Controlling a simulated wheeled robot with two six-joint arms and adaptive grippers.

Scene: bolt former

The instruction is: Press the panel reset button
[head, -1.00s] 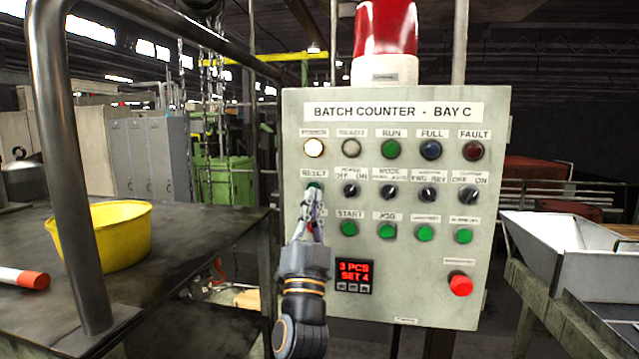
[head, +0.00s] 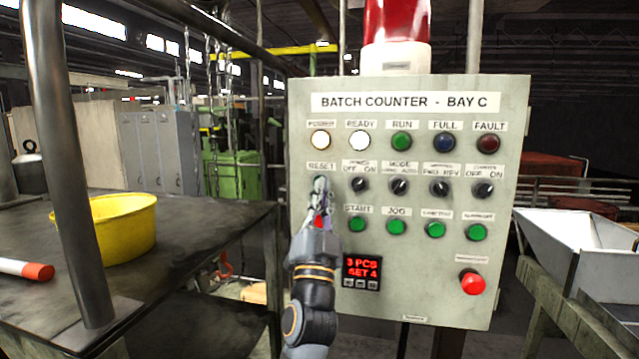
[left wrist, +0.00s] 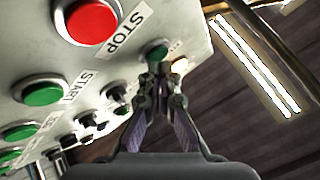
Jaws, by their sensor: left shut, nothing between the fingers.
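The grey control panel (head: 400,300) reads "BATCH COUNTER - BAY C". The RESET label (head: 321,167) is at the left end of its second row. My left gripper (head: 320,184) is shut and empty, with its fingertips just below that label, mostly hiding the green reset button. In the left wrist view the green button (left wrist: 157,51) shows just beyond the shut fingertips (left wrist: 158,70); I cannot tell if they touch. The POWER lamp (head: 320,140) and READY lamp (head: 360,140) are lit white. My right gripper is not in view.
Red STOP button (left wrist: 92,22) and green START button (left wrist: 43,90) are close to the gripper. Selector switches (head: 398,187) fill the second row. A dark table (head: 200,230) with a yellow bowl (head: 118,228) is at left; a white hopper (head: 575,245) is at right.

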